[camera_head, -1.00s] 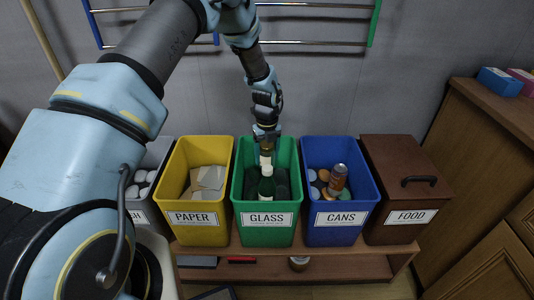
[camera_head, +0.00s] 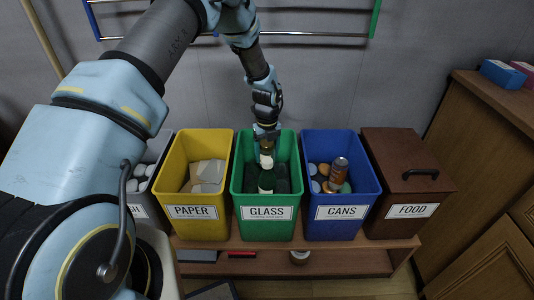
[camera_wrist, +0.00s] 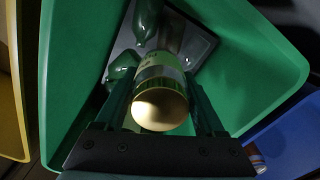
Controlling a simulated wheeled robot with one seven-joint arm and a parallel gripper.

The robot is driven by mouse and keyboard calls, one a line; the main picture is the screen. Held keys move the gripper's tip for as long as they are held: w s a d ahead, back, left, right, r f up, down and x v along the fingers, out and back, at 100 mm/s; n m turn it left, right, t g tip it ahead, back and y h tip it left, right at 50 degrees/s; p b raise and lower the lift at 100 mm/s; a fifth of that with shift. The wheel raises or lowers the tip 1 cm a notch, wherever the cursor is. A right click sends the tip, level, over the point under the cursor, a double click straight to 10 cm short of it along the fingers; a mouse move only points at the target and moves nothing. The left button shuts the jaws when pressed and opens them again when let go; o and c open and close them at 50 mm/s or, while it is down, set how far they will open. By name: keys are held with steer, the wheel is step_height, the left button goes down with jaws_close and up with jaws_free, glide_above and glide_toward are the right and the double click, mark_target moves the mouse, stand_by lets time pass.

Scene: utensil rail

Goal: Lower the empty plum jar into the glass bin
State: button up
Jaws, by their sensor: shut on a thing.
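My gripper (camera_head: 266,136) is shut on the plum jar (camera_wrist: 160,108), above the green glass bin (camera_head: 267,213), with its tips near the height of the bin's rear rim in the head view. In the wrist view the jar shows a round gold end toward the camera and a pale label, between the two fingers. In the head view the jar (camera_head: 266,147) is small and seen partly under the gripper, inside the bin's opening. Dark green bottles lie or stand in the bin below; one green bottle (camera_wrist: 121,74) shows beside the jar in the wrist view. Whether the jar touches them I cannot tell.
The yellow paper bin (camera_head: 197,222) stands left and the blue cans bin (camera_head: 342,222) right, both close to the glass bin. A lidded brown food bin (camera_head: 408,200) is farther right. A wall rail (camera_head: 310,38) runs behind the arm.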

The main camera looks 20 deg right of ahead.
mark_target(267, 143)
steer(key=shift+f+b, duration=1.4)
steer(key=shift+f, duration=1.1)
stand_by(1.2)
steer(key=o, duration=1.5)
step_height(267, 143, up, 11)
steer(key=shift+f+p, duration=0.1)
steer(key=shift+p, duration=0.2)
